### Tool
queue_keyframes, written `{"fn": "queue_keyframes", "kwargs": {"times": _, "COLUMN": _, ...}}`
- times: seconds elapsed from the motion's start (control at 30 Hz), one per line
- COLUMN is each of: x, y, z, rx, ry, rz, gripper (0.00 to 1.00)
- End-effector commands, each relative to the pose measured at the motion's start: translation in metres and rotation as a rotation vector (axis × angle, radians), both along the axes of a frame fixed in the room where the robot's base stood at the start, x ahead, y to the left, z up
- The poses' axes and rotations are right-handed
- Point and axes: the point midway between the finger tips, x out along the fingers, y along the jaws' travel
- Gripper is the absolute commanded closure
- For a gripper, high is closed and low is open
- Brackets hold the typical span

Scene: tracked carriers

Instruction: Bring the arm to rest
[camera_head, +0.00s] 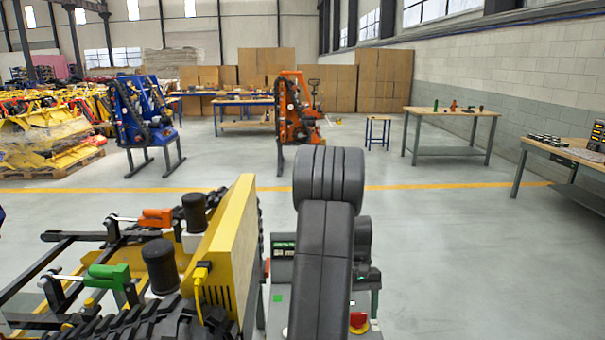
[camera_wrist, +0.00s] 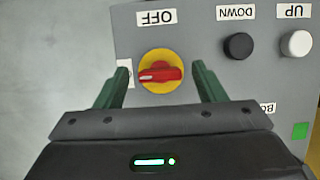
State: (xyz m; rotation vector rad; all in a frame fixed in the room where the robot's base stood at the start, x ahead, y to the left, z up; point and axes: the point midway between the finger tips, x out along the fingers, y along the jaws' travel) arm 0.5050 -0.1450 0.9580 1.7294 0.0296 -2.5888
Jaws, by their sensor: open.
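My gripper (camera_wrist: 158,82) is open in the wrist view, with one green finger on each side of a red rotary switch (camera_wrist: 160,75) on a yellow disc. Nothing is held between the fingers. How far the fingertips are from the switch is hard to tell. The switch belongs to a grey control panel (camera_wrist: 205,20) with an OFF label above it. In the head view, my black arm reaches forward over the control box (camera_head: 283,252). The red switch (camera_head: 358,320) shows just right of the arm.
A tracked carrier (camera_head: 225,250) with a yellow housing stands close on the left. Black (camera_wrist: 238,46) and white (camera_wrist: 296,43) buttons sit right of the switch. Workbenches (camera_head: 450,113) stand farther right. The floor (camera_head: 450,240) at right is clear.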

Motion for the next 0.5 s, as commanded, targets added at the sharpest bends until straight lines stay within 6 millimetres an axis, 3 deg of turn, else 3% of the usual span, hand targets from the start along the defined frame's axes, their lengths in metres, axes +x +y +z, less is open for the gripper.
{"fn": "queue_keyframes", "kwargs": {"times": 0.07, "x": -0.0077, "y": -0.0002, "z": -0.0144, "rx": 0.001, "ry": 0.004, "rz": 0.000, "gripper": 0.36}}
{"fn": "queue_keyframes", "kwargs": {"times": 0.5, "x": -0.0057, "y": 0.0007, "z": -0.0142, "rx": 0.000, "ry": 0.000, "rz": 0.514, "gripper": 0.36}}
